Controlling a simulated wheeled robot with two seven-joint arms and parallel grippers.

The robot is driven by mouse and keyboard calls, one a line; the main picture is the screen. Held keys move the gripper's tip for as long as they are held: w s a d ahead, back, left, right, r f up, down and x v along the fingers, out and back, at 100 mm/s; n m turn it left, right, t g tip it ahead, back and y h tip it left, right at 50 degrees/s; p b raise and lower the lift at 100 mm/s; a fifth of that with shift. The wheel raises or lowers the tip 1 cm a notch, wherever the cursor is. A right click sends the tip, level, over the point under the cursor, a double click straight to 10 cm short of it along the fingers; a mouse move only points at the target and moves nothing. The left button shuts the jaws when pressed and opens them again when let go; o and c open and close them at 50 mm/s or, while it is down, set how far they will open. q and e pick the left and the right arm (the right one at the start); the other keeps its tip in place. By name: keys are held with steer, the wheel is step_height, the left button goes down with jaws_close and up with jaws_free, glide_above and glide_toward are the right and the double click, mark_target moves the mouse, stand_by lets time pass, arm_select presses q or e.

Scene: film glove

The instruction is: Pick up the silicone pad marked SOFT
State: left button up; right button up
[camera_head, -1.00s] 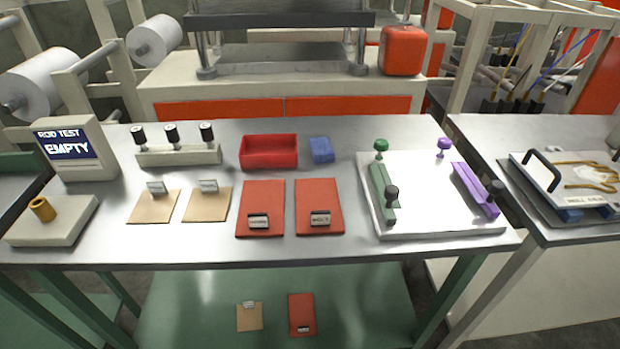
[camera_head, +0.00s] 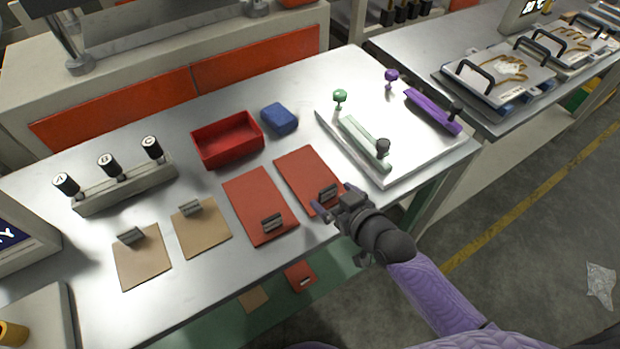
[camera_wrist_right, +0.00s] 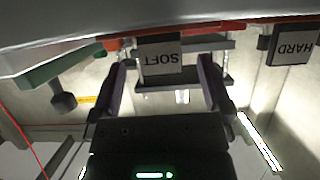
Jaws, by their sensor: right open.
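The silicone pad marked SOFT (camera_head: 305,173) is a flat red sheet on the metal table, with a small dark upright tag (camera_head: 328,193) at its front edge. My right gripper (camera_head: 334,198) is open at that front edge, its fingers on either side of the tag. In the right wrist view the tag reads SOFT upside down (camera_wrist_right: 160,54) between the two open fingers. I cannot tell whether the fingers touch it. The other red pad (camera_head: 255,200) lies just left; its HARD tag (camera_wrist_right: 291,45) shows in the wrist view. My left gripper is not in view.
A red tray (camera_head: 227,141) and blue block (camera_head: 279,118) stand behind the pads. A white plate with green and purple handles (camera_head: 410,160) lies close on the right. Two tan pads (camera_head: 142,258) lie left. More pads (camera_head: 300,277) lie on the lower shelf.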

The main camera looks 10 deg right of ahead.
steer(key=shift+x, duration=1)
steer(key=shift+w+a+f+b, duration=0.15)
steer(key=shift+w+f+b, duration=0.05)
steer(key=shift+w+b, duration=0.15)
jaws_close()
